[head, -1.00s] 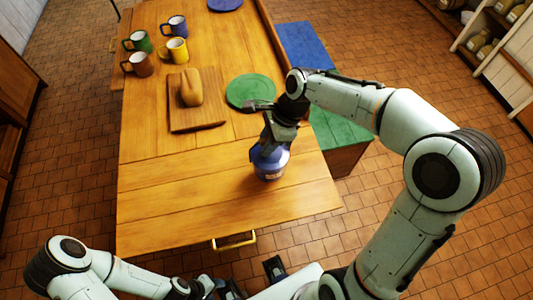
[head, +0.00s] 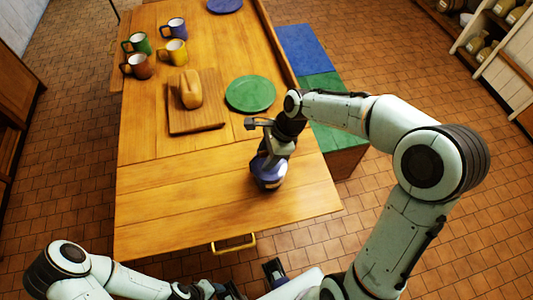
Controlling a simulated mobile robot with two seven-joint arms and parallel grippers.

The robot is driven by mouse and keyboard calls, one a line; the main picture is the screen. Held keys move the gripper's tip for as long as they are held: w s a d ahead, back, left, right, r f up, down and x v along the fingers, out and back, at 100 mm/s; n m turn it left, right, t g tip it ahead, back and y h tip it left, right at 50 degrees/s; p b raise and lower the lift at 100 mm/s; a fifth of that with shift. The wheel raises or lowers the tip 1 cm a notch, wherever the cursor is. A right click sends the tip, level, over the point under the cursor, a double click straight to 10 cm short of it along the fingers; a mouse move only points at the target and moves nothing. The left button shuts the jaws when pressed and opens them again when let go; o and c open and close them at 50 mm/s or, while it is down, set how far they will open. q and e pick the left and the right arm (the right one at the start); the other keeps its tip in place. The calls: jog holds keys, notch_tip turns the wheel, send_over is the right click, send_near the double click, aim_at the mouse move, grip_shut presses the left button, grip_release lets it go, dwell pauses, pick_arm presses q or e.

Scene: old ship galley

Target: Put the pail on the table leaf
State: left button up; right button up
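The blue pail (head: 269,183) is at the near part of the table, over the table leaf (head: 185,215), right of its middle. I cannot tell whether its base touches the wood. My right gripper (head: 268,160) reaches down on the pail from above and seems shut on its upper part; the fingers and the gripper body hide the pail's top and handle. My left gripper (head: 254,281) is at the bottom edge, in front of the table, with its two dark fingers apart and nothing seen between them.
A green plate (head: 251,93) and a cutting board (head: 207,120) with a loaf (head: 190,89) lie behind the leaf. Several mugs stand at the back left. A bench (head: 345,140) stands along the right side. The leaf's left half is clear.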

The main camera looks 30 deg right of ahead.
jog(key=p+v, duration=0.1)
jog(key=v, duration=1)
jog(key=shift+r+p, duration=0.35)
jog(key=shift+p, duration=0.05)
jog(key=shift+s+d+r, duration=0.1)
jog(key=shift+d+r, duration=0.05)
jog(key=shift+r, duration=0.15)
